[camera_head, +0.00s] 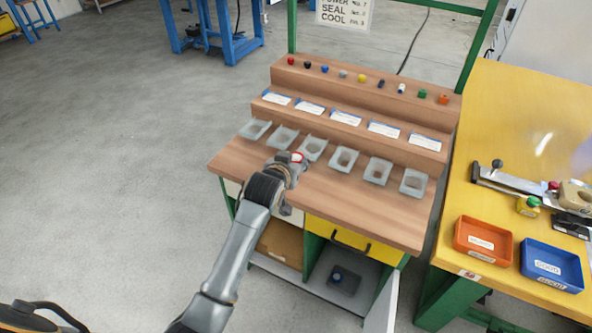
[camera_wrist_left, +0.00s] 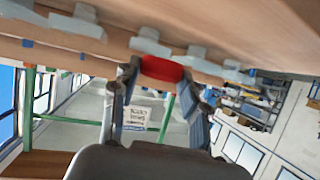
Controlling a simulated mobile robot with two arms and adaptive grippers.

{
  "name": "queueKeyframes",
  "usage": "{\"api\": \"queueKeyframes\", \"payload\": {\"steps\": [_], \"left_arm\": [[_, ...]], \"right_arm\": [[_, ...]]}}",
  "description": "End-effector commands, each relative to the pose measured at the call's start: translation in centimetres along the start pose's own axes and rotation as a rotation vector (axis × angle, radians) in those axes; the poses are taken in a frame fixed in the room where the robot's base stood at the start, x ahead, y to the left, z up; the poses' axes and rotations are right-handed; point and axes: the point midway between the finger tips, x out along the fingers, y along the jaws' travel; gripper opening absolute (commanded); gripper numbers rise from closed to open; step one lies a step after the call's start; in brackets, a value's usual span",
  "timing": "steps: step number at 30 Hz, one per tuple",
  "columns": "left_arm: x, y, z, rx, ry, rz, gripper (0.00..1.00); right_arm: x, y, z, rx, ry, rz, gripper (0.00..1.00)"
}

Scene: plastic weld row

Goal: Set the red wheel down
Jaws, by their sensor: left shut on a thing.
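My left gripper (camera_head: 288,166) is over the front of the wooden bench (camera_head: 236,164), close to the row of grey trays. It is shut on the red wheel (camera_head: 297,157), of which only a small part shows in the head view. In the left wrist view the red wheel (camera_wrist_left: 162,69) sits between the two fingertips of the left gripper (camera_wrist_left: 163,78), close to the grey trays. I cannot tell whether the wheel touches the bench or a tray. My right gripper is not in view.
Several grey trays (camera_head: 344,159) line the bench, with label cards (camera_head: 346,118) and a shelf of small coloured parts (camera_head: 361,78) behind. A yellow table (camera_head: 530,130) at the right holds an orange bin (camera_head: 483,240) and a blue bin (camera_head: 552,266). The bench's front strip is clear.

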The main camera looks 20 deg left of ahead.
Motion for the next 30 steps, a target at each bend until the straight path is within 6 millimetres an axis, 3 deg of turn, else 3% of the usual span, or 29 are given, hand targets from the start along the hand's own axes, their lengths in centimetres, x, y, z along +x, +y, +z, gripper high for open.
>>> {"api": "queueKeyframes", "payload": {"steps": [7,12,25,26,29,30], "left_arm": [[2.2,-0.1,1.0,0.000,0.000,-0.001,0.15],[3.1,-0.1,3.3,0.001,-0.002,-0.001,0.15],[3.4,-0.1,4.0,0.000,0.000,0.000,0.15],[3.4,-0.1,4.0,0.000,0.000,0.000,0.46],[3.4,-0.1,3.9,0.000,0.000,0.000,0.67],[3.4,-0.1,3.9,0.000,0.000,0.000,0.67]], "right_arm": [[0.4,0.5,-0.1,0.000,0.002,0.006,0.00],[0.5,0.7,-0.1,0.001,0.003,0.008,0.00],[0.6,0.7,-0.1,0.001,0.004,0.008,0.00],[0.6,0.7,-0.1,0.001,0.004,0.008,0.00],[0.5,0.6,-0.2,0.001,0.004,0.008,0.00],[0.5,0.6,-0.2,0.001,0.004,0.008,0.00]]}}
